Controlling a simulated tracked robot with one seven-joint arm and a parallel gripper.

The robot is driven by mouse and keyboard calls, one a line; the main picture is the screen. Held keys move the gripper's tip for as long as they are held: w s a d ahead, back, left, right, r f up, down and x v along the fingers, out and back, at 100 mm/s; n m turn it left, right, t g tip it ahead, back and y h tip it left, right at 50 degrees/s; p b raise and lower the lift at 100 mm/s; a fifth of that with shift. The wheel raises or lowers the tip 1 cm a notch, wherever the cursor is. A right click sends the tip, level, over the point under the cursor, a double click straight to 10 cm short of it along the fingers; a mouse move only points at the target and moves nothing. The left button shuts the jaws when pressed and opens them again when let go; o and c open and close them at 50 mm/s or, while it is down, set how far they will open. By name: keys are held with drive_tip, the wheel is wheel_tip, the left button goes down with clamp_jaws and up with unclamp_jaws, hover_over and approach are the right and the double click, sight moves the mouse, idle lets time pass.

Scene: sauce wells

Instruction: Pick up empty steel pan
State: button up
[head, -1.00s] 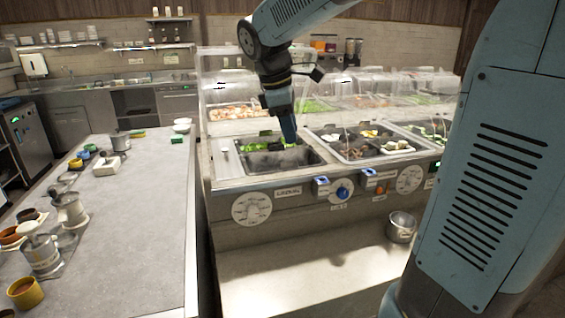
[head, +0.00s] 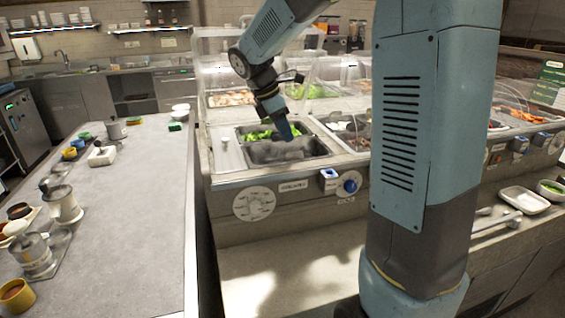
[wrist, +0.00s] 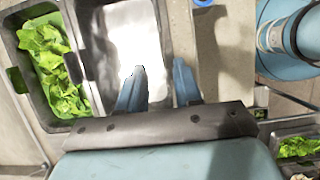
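The empty steel pan (head: 262,155) is set into the front well of the serving counter, in the head view. In the wrist view its bright bare floor (wrist: 118,35) shows at the top middle. My gripper (wrist: 158,66) is open, with two blue fingers apart and nothing seen between them but the pan's right rim area. The left finger is over the pan and the right finger is over the counter surface beside it. In the head view my gripper (head: 286,132) points down at the pan; whether it touches the rim cannot be told.
A pan of green lettuce (wrist: 48,60) lies left of the empty pan. Clear sneeze guards (head: 225,80) stand behind the wells. A long grey worktop (head: 130,200) with cups and jars is at the left. White trays (head: 525,199) sit at the right.

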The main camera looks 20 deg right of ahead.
sight(287, 155)
drive_tip(key=shift+s+x, duration=0.15)
drive_tip(key=shift+x, duration=1.45)
drive_tip(key=shift+s+x, duration=0.1)
drive_tip(key=shift+x, duration=1.45)
drive_tip(key=shift+a, duration=0.1)
clamp_jaws()
